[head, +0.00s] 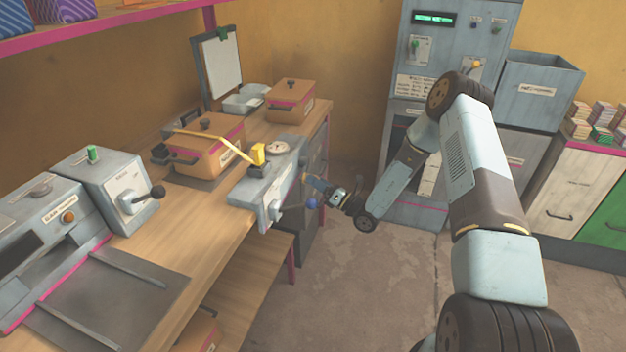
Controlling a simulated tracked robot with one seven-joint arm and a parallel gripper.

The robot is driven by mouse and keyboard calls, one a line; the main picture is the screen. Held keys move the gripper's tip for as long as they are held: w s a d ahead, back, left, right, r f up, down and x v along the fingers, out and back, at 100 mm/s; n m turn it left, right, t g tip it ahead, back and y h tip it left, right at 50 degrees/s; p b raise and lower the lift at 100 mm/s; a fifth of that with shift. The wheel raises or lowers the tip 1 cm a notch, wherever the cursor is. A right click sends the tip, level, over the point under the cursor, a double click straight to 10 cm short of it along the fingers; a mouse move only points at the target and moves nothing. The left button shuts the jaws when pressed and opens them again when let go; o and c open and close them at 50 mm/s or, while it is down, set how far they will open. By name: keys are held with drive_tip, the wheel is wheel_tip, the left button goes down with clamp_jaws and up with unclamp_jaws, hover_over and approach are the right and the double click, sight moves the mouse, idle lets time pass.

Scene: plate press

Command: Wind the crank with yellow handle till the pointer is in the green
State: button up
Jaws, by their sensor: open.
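A grey press unit (262,190) stands at the bench's right edge, with a round pale dial (277,147) on top. The dial's pointer and any green zone are too small to read. A long yellow bar (222,142) runs to a yellow block (258,154) on the unit. A yellow-orange knob (476,64) shows on the tall cabinet; I cannot tell which yellow part is the crank handle.
Lidded tan boxes (215,157) (291,101) stand behind the unit. A grey box with a black-knobbed lever (120,190) and a dark tray (105,300) are at left. The tall grey cabinet (452,60) stands behind my arm. Floor right of the bench is clear.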

drive_tip(key=shift+x, duration=0.75)
clamp_jaws()
